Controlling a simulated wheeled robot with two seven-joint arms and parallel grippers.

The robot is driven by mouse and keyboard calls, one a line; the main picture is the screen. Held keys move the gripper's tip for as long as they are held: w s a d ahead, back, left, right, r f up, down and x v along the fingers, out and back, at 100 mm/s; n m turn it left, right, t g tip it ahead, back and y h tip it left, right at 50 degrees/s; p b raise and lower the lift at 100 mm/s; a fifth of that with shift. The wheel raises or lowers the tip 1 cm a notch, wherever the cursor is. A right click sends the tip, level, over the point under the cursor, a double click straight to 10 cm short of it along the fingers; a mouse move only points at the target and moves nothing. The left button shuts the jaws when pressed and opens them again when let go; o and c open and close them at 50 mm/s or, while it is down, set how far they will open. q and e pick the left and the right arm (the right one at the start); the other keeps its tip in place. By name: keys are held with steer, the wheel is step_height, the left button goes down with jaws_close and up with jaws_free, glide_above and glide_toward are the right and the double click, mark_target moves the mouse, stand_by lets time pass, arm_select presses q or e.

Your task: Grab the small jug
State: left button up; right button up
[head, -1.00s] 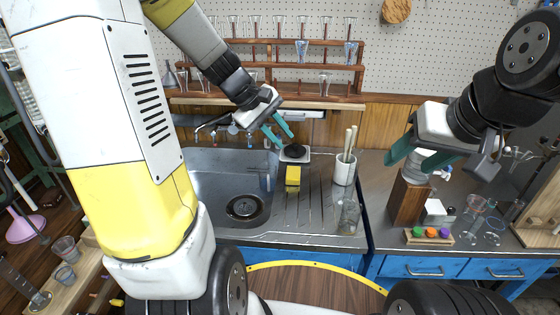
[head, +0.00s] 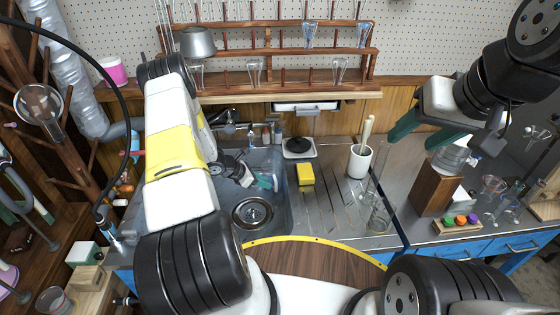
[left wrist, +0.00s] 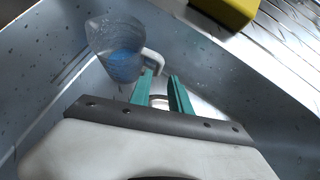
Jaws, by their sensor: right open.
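The small jug (left wrist: 122,50) is clear with blue in it and a pale handle (left wrist: 153,60). It lies in the sink (head: 285,205) in the left wrist view; I cannot make it out in the head view. My left gripper (head: 264,182) is down in the sink. In the left wrist view its teal fingers (left wrist: 161,82) are apart, with the left fingertip close to the jug's handle. I cannot tell whether they touch. My right gripper (head: 425,133) is open, above the right counter near a wooden block.
A yellow sponge (head: 306,174) lies on the drainboard by the sink. A white pot (head: 359,161) with a pestle and glass beakers (head: 380,218) stand further right. The wooden block (head: 433,188) and coloured stoppers (head: 460,220) are on the right counter. A faucet (head: 228,128) stands behind the sink.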

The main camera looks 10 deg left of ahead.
mark_target(276, 184)
arm_select(q)
steer(key=x, duration=0.7)
steer(key=shift+w+d, duration=0.1)
steer(key=shift+w, duration=0.1)
jaws_close()
stand_by(1.2)
